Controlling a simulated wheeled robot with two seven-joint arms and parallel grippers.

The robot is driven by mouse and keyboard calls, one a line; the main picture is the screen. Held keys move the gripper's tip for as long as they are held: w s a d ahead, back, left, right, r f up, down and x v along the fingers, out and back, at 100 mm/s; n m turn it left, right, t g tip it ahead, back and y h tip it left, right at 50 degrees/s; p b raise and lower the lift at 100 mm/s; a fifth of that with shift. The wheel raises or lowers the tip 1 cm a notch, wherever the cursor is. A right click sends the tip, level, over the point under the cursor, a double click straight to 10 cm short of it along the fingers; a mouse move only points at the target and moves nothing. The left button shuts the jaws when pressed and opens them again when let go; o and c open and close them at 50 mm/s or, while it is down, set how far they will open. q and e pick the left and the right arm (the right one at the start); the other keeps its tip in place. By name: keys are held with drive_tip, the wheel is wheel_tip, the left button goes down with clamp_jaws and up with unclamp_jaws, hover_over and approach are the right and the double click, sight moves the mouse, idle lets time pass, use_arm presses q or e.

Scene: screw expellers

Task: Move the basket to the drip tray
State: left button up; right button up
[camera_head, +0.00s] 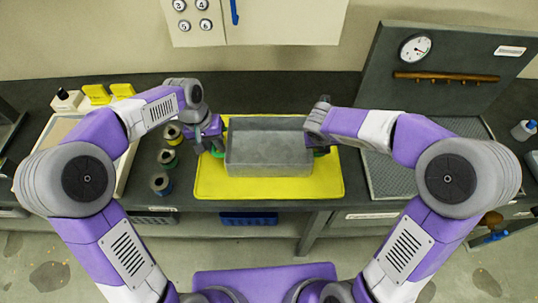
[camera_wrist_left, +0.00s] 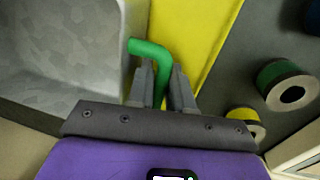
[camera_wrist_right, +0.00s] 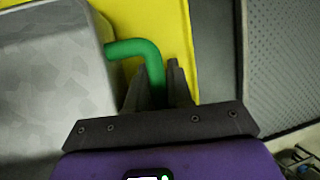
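The basket (camera_head: 268,155) is a grey, open metal bin that looks empty, on or just over a yellow mat (camera_head: 210,187). It has a green handle at each end. In the left wrist view, my left gripper (camera_wrist_left: 163,72) has its fingers against both sides of the left green handle (camera_wrist_left: 148,48). In the right wrist view, my right gripper (camera_wrist_right: 157,68) has its fingers closely around the right green handle (camera_wrist_right: 130,47). The likely drip tray is the grey perforated tray (camera_head: 390,178) to the right of the mat, partly hidden by my right arm.
Several spools (camera_head: 167,157) stand left of the mat. A pale tray (camera_head: 58,133) lies farther left, partly behind my left arm. A dark panel with a gauge (camera_head: 415,47) and a brown rail (camera_head: 446,77) rises behind the perforated tray. A small bottle (camera_head: 523,130) stands far right.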

use_arm(q)
drive_tip(key=o, duration=0.4)
drive_tip(key=shift+r, duration=0.1)
use_arm(e)
drive_tip(key=o, duration=0.4)
use_arm(q)
drive_tip(key=shift+d, duration=0.1)
use_arm(e)
drive_tip(key=shift+a, duration=0.1)
drive_tip(key=shift+r, duration=0.1)
drive_tip(key=v, duration=1.2)
drive_tip(key=shift+a, duration=0.1)
use_arm(q)
drive_tip(key=r, duration=0.2)
drive_tip(key=a+r, duration=0.1)
drive_tip(key=r, duration=0.4)
drive_tip(key=shift+a+r, duration=0.35)
drive_tip(key=shift+a, duration=0.05)
